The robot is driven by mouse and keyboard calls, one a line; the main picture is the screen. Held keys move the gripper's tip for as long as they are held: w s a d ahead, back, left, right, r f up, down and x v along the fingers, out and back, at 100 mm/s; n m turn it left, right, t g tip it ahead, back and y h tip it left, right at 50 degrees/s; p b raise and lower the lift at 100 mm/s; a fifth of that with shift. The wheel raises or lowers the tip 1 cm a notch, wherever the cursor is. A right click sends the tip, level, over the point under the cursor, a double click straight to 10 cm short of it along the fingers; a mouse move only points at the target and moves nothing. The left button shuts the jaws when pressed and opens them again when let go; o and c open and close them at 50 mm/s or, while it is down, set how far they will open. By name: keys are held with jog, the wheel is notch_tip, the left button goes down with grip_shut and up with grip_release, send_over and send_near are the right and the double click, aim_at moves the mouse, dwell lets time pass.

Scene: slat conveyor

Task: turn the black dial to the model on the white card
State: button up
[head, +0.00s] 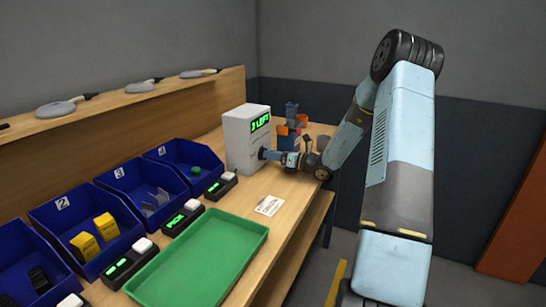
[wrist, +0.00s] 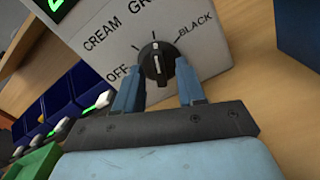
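The black dial (wrist: 157,62) is on the front of a white box (head: 240,140). Labels around it read OFF, CREAM, one starting GR and partly cut off, and BLACK. The dial's white mark points up, toward the GR label. My gripper (wrist: 157,75) has one finger on each side of the dial, with small gaps seeming to show; contact is hard to judge. In the head view my gripper (head: 268,155) is at the box front and hides the dial. The white card (head: 269,205) lies on the table before the box; its print is too small to read.
A green tray (head: 200,260) lies on the table. Blue numbered bins (head: 125,225) line the back, with small display units (head: 183,218) before them. Cups and blocks (head: 292,120) stand behind my wrist.

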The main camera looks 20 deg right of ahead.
jog(key=v, duration=1.3)
jog(key=shift+s+d, duration=0.25)
jog(key=s+a+r+n+g+h, duration=0.2)
jog(key=s+a+r+n+g, duration=0.3)
jog(key=s+a+n, duration=0.3)
jog(key=s+a+r+n+g+h, duration=0.1)
jog(key=s+a+r+n+g, duration=0.55)
jog(key=a+n, duration=0.3)
jog(key=s+r+n+t+h, duration=0.1)
jog(key=s+r+n+h, duration=0.2)
jog(key=s, duration=0.3)
jog(key=s+d+r+n+t+h, duration=0.1)
jog(key=s+r+n+t+h, duration=0.1)
jog(key=s+n, duration=0.4)
jog(key=s+r+n+t+h, duration=0.1)
jog(key=s+r+n+h, duration=0.3)
jog(key=s, duration=0.3)
jog(key=shift+s+d+r+n+h, duration=0.25)
jog(key=shift+n+h, duration=0.15)
jog(key=shift+n, duration=0.15)
